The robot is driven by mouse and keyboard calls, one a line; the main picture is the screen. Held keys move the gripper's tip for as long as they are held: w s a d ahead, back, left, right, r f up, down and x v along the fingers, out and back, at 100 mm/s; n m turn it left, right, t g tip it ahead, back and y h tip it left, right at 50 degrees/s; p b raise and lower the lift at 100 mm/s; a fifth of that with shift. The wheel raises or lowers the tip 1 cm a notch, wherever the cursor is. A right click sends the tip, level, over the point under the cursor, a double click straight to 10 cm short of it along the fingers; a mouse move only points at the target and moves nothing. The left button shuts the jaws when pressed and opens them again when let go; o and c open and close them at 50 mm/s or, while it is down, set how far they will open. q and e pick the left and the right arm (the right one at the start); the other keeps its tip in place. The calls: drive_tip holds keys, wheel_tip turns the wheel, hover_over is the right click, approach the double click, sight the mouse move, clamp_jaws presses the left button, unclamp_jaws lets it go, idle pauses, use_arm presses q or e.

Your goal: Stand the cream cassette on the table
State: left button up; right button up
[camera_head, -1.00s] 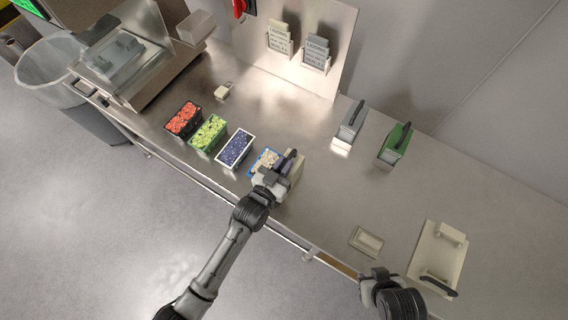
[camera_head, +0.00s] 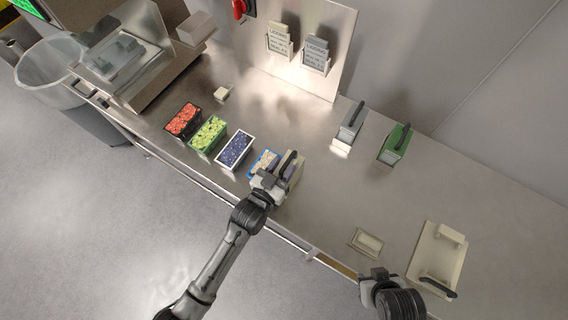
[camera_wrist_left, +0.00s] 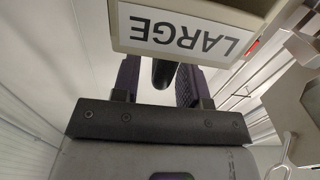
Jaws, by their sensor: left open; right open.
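The cream cassette (camera_head: 298,171), with a black handle on top, appears upright on the steel table beside the blue-edged tub. In the left wrist view its pale body with a LARGE label (camera_wrist_left: 180,35) fills the top, and its black handle (camera_wrist_left: 163,73) shows between my fingers. My left gripper (camera_head: 272,181) is open at the near side of the cassette, its fingers to either side of the handle. The gripper partly covers the cassette's base in the head view. My right gripper (camera_head: 378,274) is open and empty over the table's front edge.
Tubs with red (camera_head: 183,119), green (camera_head: 208,132) and blue (camera_head: 235,149) contents stand left of the cassette. A grey cassette (camera_head: 349,128) and a green cassette (camera_head: 395,146) stand behind. A cream plate (camera_head: 425,255) lies at right. The table's middle is clear.

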use_arm(q)
drive_tip(key=v, duration=1.1)
drive_tip(key=shift+s+p, duration=0.15)
drive_tip(key=shift+p, duration=0.2)
drive_tip(key=shift+a, duration=0.1)
drive_tip(key=s+a+f+n+g+y, duration=0.1)
drive_tip(key=s+a+g+y, duration=0.3)
drive_tip(key=s+a+g, duration=0.2)
drive_tip(key=s+a+f+n+g+y, duration=0.2)
drive_tip(key=s+a+g+y, duration=0.2)
drive_tip(key=s, duration=0.7)
drive_tip(key=a+g, duration=0.2)
drive_tip(key=a, duration=0.1)
drive_tip(key=shift+s, duration=0.25)
drive_tip(key=shift+a, duration=0.15)
